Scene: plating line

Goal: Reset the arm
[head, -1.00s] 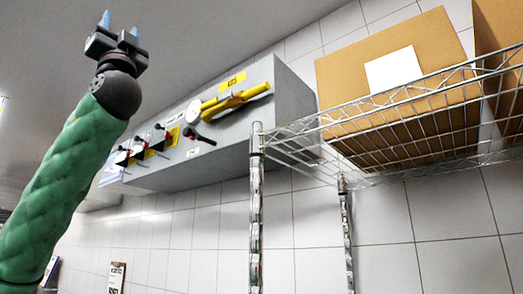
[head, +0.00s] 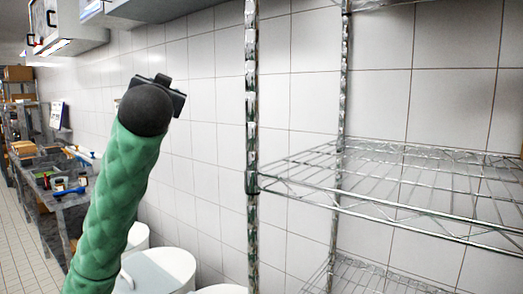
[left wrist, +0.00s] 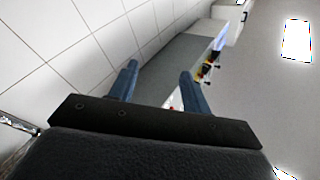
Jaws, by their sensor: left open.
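My left arm, in a green quilted sleeve, rises from the lower left of the head view. Its gripper (head: 158,92) is at the top, mostly hidden behind the dark round wrist. In the left wrist view the two blue fingers of the left gripper (left wrist: 158,85) stand apart with nothing between them, so it is open and empty. Beyond the fingers are the grey control box (left wrist: 172,62) and the white tiled wall. My right gripper is not in view.
A chrome wire rack (head: 400,185) with empty visible shelves stands to the right, its front post (head: 252,120) close to my left arm. White round bins (head: 165,268) stand on the floor behind the arm. A cluttered workbench (head: 60,190) is at the far left, beside open floor.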

